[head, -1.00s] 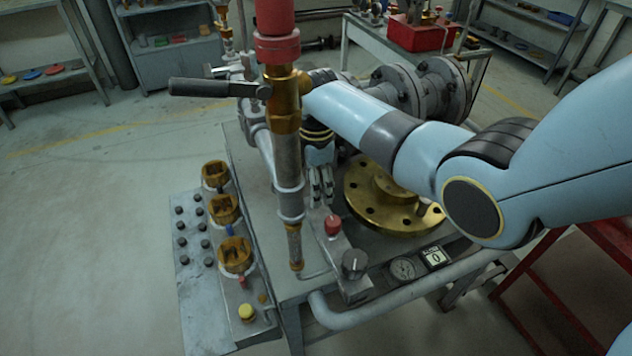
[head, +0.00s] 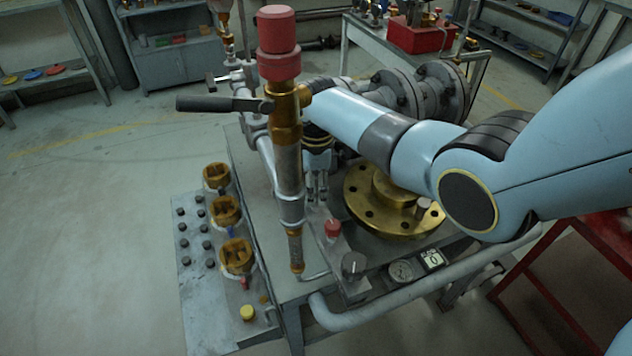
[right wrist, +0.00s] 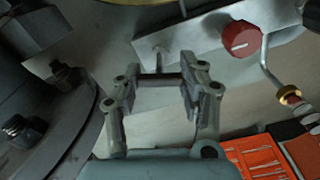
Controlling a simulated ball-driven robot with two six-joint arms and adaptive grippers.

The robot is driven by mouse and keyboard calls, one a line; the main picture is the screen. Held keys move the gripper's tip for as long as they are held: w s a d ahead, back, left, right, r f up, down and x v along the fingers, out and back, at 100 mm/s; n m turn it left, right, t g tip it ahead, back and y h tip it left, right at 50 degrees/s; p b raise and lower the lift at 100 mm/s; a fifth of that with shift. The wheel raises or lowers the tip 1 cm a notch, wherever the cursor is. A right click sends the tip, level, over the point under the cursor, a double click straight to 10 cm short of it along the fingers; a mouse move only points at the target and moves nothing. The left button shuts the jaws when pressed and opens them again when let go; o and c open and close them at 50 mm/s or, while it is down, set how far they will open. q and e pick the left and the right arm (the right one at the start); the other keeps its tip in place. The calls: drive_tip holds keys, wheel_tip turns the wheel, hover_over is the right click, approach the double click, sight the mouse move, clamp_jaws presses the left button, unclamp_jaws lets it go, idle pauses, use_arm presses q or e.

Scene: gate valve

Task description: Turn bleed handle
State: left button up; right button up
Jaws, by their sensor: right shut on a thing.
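My right gripper (head: 317,187) reaches down behind the red-capped column, above the steel table. In the right wrist view its two fingers (right wrist: 168,76) are closed on a thin dark bar, which I take to be the bleed handle (right wrist: 158,81). The bar spans the gap between the fingers, and a short metal stem (right wrist: 158,55) shows just beyond it. In the head view the bar is too small to make out between the fingertips. A red knob (head: 332,228) sits in front of the gripper; it also shows in the right wrist view (right wrist: 241,38). My left gripper is not in view.
The red-capped column (head: 278,45) with a black lever (head: 215,104) stands just left of the gripper. A brass flange (head: 368,215) lies to its right.

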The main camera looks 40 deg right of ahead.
drive_tip(key=m+p, duration=0.1)
drive_tip(key=m, duration=0.2)
drive_tip(key=shift+r+m+p, duration=0.1)
drive_tip(key=shift+m+p, duration=0.2)
drive_tip(key=shift+p, duration=0.1)
drive_tip(key=m+p, duration=0.1)
drive_tip(key=m, duration=0.2)
drive_tip(key=shift+m, duration=0.3)
drive_tip(key=m+p, duration=0.1)
drive_tip(key=m, duration=0.2)
drive_tip(key=shift+m, duration=0.3)
drive_tip(key=shift+m+p, duration=0.4)
drive_tip(key=shift+m, duration=1.2)
drive_tip(key=o, duration=1.2)
